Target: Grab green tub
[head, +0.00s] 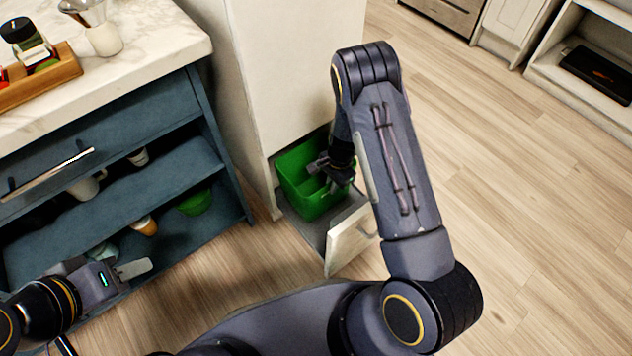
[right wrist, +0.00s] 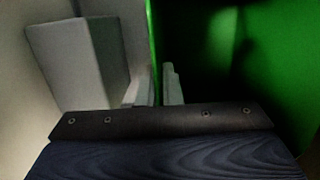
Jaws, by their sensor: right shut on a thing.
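The green tub (head: 312,203) sits in the pulled-out low drawer of a white cabinet in the head view. My right gripper (head: 318,165) reaches down into the tub's upper part, and my right arm hides its right side. In the right wrist view, my right gripper (right wrist: 155,88) is shut on the wall of the green tub (right wrist: 215,45), one finger on each side of it. My left gripper (head: 133,268) is at the lower left in front of the blue shelving, away from the tub; its finger gap is not clear.
The drawer's white front (head: 350,238) stands out over the wooden floor (head: 510,170). Blue shelving (head: 165,170) at left holds cups and a green bowl (head: 195,203). The marble counter (head: 150,50) carries a wooden tray (head: 45,80). Floor at right is clear.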

